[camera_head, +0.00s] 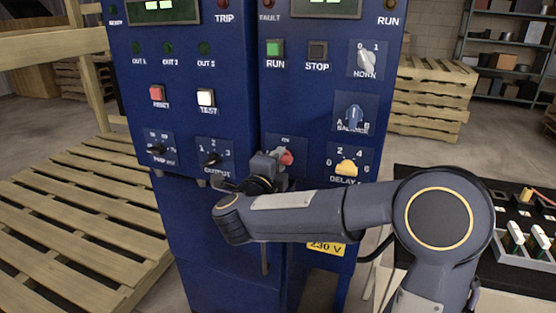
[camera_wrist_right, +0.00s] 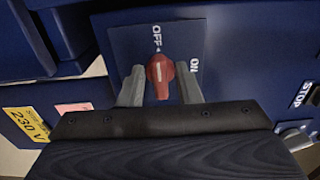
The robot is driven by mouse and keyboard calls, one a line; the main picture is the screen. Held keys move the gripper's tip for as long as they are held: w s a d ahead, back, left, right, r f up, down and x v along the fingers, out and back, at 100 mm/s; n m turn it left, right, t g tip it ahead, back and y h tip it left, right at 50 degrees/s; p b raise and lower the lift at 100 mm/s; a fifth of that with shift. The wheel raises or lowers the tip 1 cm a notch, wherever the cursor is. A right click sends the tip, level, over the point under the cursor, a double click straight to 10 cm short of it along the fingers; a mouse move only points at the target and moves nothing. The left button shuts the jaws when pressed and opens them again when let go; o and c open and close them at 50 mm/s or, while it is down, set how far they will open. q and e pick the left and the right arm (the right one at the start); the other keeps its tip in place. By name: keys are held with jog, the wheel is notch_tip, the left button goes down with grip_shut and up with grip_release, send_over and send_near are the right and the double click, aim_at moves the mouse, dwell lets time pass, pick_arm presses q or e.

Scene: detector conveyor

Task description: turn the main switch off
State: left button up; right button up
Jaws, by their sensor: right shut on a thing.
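The main switch (camera_wrist_right: 160,78) is a red knob with a white line, set on a blue plate with the words OFF and ON. In the right wrist view its white line points up toward OFF, and ON stands to the right. In the head view the red knob (camera_head: 286,158) is partly hidden by my right gripper (camera_head: 276,160), low on the right-hand blue cabinet. My right gripper (camera_wrist_right: 160,88) is shut on the knob, with one finger on each side of it. My left gripper is not in view.
Close by are the DELAY knob (camera_head: 347,167), the BALANCE knob (camera_head: 354,117), and the OUTPUT knob (camera_head: 212,159). RUN (camera_head: 274,48) and STOP (camera_head: 318,50) buttons sit above. A table with a tray (camera_head: 520,262) stands at the right; wooden pallets (camera_head: 70,225) lie left.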

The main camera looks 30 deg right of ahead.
jog(key=shift+f, duration=0.1)
dwell(0.4)
jog(key=o, duration=0.6)
jog(key=v, duration=0.8)
jog(key=shift+w, duration=0.1)
